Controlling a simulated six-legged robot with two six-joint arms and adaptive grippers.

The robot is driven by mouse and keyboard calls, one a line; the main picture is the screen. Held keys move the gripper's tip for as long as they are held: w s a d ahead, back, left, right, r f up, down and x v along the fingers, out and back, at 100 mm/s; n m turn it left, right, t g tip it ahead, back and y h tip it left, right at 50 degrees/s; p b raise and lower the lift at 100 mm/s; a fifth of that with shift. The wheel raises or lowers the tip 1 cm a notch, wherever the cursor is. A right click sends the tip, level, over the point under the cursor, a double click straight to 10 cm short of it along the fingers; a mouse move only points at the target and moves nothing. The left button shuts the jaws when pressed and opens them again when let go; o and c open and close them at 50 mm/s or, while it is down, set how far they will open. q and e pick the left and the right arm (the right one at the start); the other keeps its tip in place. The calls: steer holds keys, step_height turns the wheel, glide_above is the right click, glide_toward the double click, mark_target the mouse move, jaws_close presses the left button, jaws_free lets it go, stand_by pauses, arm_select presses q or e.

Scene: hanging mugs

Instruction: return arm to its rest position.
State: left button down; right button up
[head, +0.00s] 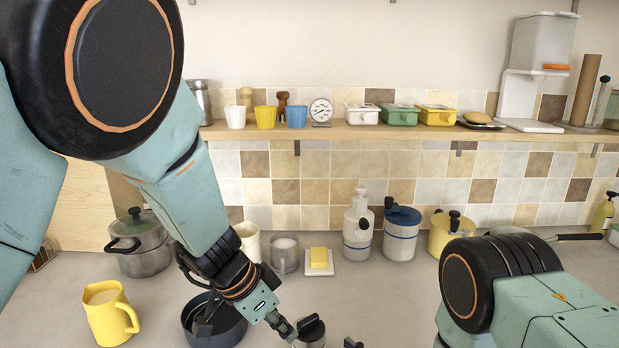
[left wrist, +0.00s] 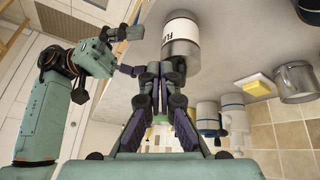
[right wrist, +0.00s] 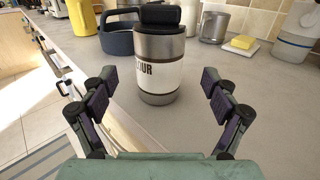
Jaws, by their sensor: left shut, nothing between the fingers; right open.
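My left arm (head: 185,190) reaches in from the left over the counter. Its gripper (head: 286,327) points down beside a steel canister (head: 312,335). In the left wrist view the left gripper (left wrist: 162,70) is shut and empty, just short of the canister (left wrist: 181,45). My right arm (head: 500,285) is at the lower right, its gripper not clearly seen in the head view. In the right wrist view the right gripper (right wrist: 158,82) is open and empty. The canister (right wrist: 160,70), with a partly readable label, stands upright ahead of its fingers.
A yellow mug (head: 105,315) and a dark pot (head: 205,330) stand near the left arm. Farther back are a lidded steel pot (head: 140,250), a butter dish (head: 319,270) and several canisters. A shelf (head: 390,131) runs along the wall. The counter's middle is fairly clear.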

steer(key=shift+s+d, duration=0.35)
steer(key=shift+s, duration=0.05)
steer(key=shift+x, duration=4.05)
